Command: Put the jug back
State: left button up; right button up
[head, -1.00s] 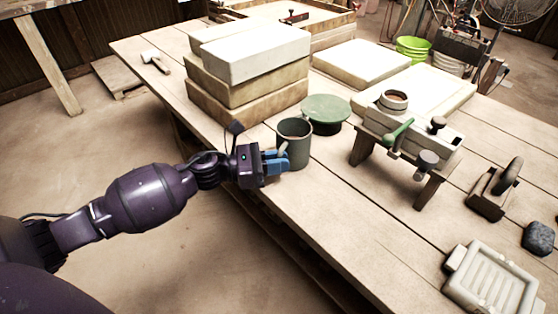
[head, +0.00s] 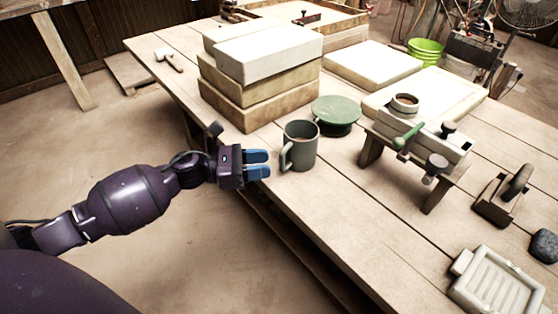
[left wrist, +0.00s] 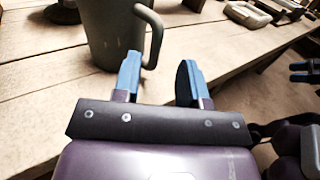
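The jug (head: 301,147) is a dark grey-green cylinder with a side handle. It stands upright on the wooden table near its left edge, and its handle faces my left gripper. My left gripper (head: 262,165) is open, its two blue fingers apart and empty, just left of the jug and clear of it. In the left wrist view the jug (left wrist: 108,30) rises beyond the open fingers (left wrist: 160,72), its handle close above the left fingertip. Blue fingers of my right gripper (left wrist: 303,71) show small at the right edge of that view, with a gap between them.
A green round stand (head: 336,112) is just behind the jug. Stacked blocks (head: 262,75) rise behind it to the left. The press (head: 420,140) stands to the right, with a handled tool (head: 502,195) and a ribbed tray (head: 497,283) beyond.

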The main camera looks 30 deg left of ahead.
pick_arm(q)
jog(key=shift+v, duration=2.7)
pick_arm(e)
jog(key=shift+s+d+f, duration=0.1)
jog(key=shift+s+f, duration=0.05)
jog(key=shift+s, duration=0.05)
pick_arm(q)
jog(key=s+d+f+m+y, duration=0.2)
jog(key=s+f+m+y, duration=0.2)
jog(key=s+m, duration=0.5)
jog(key=s+d+f+m+y, duration=0.2)
jog(key=s+f+m+y, duration=0.3)
jog(key=s+m, duration=0.4)
jog(key=s+d+f+m+g+y, duration=0.1)
jog(key=s+d+f+m+y, duration=0.1)
jog(key=s+f+m+y, duration=0.3)
jog(key=s+f+m, duration=0.1)
jog(key=s+m, duration=0.3)
jog(key=shift+d+f, duration=0.15)
jog(key=shift+d, duration=0.1)
jog(key=shift+s, duration=0.1)
